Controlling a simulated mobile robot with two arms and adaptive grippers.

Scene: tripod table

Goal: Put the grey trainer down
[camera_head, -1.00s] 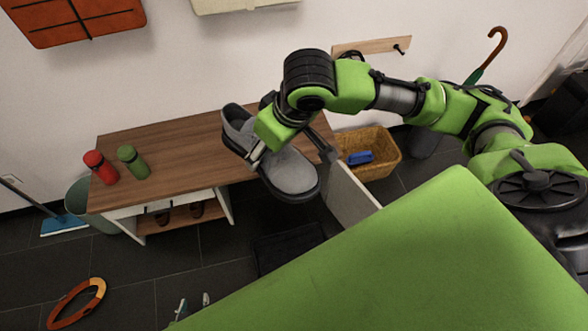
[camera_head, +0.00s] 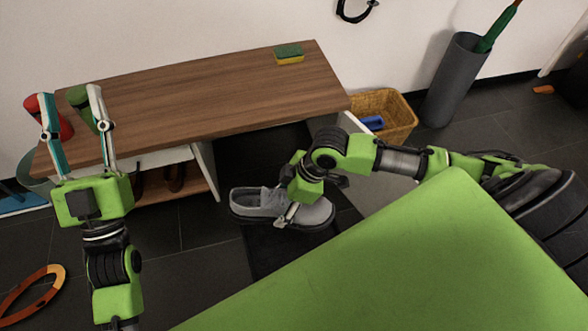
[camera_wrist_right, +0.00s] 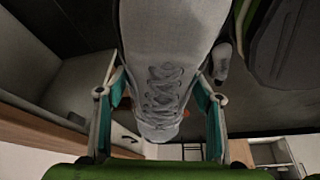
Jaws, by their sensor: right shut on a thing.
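The grey trainer (camera_head: 255,203) is in front of the bench, toe to the right, roughly level, over a dark mat (camera_head: 268,250) on the floor. I cannot tell whether its sole touches the mat. My right gripper (camera_head: 287,214) is shut on the trainer across its front part and hides some of it. In the right wrist view the laced upper of the trainer (camera_wrist_right: 165,50) sits between the two fingers (camera_wrist_right: 163,112). My left gripper (camera_head: 70,106) is open and empty, fingers pointing up, in front of the bench's left end.
A wicker basket (camera_head: 398,118) and grey umbrella stand (camera_head: 455,80) are at right. An orange ring (camera_head: 32,295) lies at lower left.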

